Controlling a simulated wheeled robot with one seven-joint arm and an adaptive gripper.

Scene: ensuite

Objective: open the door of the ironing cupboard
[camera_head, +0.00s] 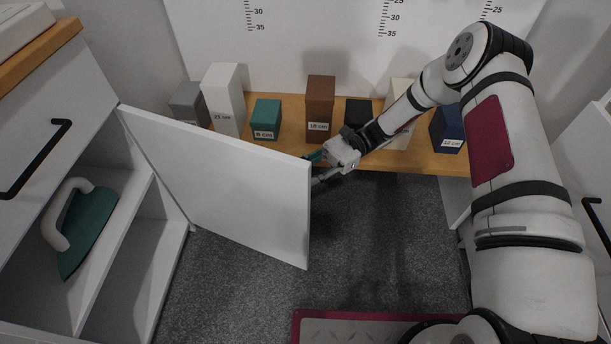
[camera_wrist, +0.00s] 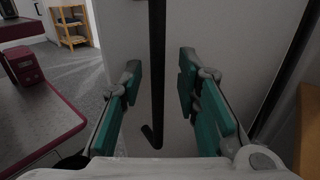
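The ironing cupboard (camera_head: 105,278) stands at the left with its inside exposed. A green iron with a pale handle (camera_head: 86,225) sits on its upper shelf. The white cupboard door (camera_head: 225,185) stands swung well out from the cupboard. My gripper (camera_head: 318,168) is at the far side of the door, near its free edge. In the wrist view its green fingers (camera_wrist: 160,80) are apart. The black door handle (camera_wrist: 157,75) runs between them, with a gap on each side. The door face (camera_wrist: 215,30) is behind it. The handle is hidden in the head view.
A wooden bench (camera_head: 290,146) with several labelled blocks runs along the back wall, just beyond my gripper. A drawer front with a black handle (camera_head: 38,158) is above the cupboard. Another cabinet (camera_head: 592,165) stands at the right. Grey carpet (camera_head: 370,235) is clear right of the door.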

